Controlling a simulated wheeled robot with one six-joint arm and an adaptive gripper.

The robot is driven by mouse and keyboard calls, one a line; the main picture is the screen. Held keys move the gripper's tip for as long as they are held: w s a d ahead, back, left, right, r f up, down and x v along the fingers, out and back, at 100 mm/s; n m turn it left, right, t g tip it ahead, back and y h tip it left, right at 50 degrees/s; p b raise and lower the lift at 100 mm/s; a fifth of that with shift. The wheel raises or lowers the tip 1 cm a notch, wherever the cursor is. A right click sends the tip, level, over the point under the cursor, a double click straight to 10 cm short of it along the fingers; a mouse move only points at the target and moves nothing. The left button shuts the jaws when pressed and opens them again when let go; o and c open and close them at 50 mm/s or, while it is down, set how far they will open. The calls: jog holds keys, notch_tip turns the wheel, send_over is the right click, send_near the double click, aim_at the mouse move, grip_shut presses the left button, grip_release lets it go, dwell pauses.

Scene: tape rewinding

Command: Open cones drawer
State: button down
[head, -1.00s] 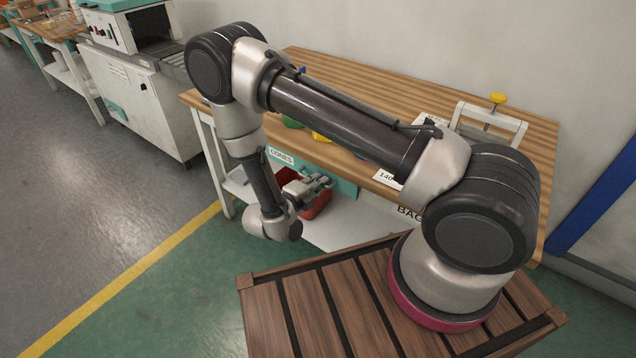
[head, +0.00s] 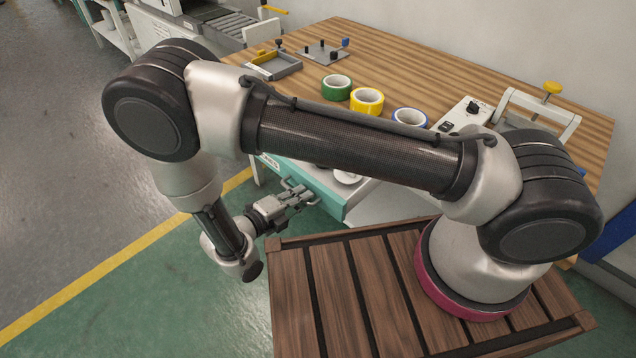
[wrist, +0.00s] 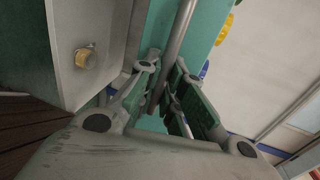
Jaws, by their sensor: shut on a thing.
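The teal cones drawer (head: 331,203) stands pulled out under the front of the wooden table. Its open top shows a white thing (head: 347,177) inside, partly hidden behind my arm. A pale label (head: 269,160) is at the left of its front, too small to read now. My gripper (head: 301,193) is at the drawer front, shut on the grey bar handle. In the wrist view the handle (wrist: 176,45) runs between the two fingers of my gripper (wrist: 164,92), in front of the teal drawer face (wrist: 212,28).
On the wooden table (head: 420,75) stand green (head: 336,88), yellow (head: 368,102) and blue (head: 410,119) tape rolls, a grey tray (head: 273,65) and a white control box (head: 466,114). Slatted wood of my base lies below. The green floor at left is clear.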

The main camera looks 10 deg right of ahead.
jog(key=shift+f+v, duration=0.25)
jog(key=shift+v, duration=0.95)
jog(key=shift+f+v, duration=0.25)
jog(key=shift+v, duration=0.95)
jog(key=shift+a, duration=0.1)
jog(key=c, duration=1.8)
grip_release()
jog(key=v, duration=1.2)
